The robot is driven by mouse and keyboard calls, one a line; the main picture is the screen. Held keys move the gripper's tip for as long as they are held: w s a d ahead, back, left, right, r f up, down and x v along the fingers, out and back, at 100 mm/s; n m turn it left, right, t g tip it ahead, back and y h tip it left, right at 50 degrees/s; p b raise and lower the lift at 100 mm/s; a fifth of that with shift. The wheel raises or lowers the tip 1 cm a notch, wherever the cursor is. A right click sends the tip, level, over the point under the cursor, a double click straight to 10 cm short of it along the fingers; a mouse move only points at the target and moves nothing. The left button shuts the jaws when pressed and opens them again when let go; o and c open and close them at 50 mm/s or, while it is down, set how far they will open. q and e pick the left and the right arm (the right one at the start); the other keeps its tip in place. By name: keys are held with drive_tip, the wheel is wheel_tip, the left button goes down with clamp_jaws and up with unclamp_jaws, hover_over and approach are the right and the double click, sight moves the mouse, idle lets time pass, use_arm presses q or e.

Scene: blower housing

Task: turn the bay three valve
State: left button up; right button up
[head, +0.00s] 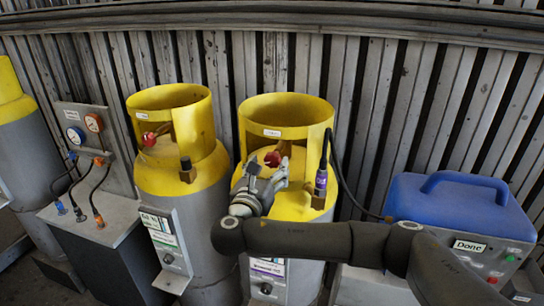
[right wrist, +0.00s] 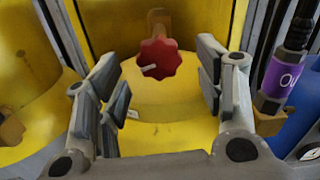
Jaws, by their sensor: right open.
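A red valve knob (head: 272,159) sits inside the yellow collar (head: 285,110) of the right-hand gas cylinder. I cannot read the collar's small label, so the bay number is unclear. In the right wrist view the lobed red knob (right wrist: 158,60) with a pale pointer mark shows between and beyond the finger pads. My right gripper (head: 268,180) is in front of the collar opening; its fingers (right wrist: 158,82) are open, one to each side of the knob, with nothing between them. I see no contact with the knob. My left gripper is not in view.
A second yellow-collared cylinder (head: 185,170) with a red knob (head: 149,139) stands left. A gauge panel (head: 85,140) with hoses is further left. A purple-banded hose fitting (right wrist: 282,78) is close to the right finger. A blue case (head: 450,215) and a "Done" sign (head: 469,245) are at right.

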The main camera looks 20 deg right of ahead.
sight(271, 163)
drive_tip(key=shift+p+x, duration=0.4)
drive_tip(key=shift+x, duration=1.2)
drive_tip(key=c, duration=1)
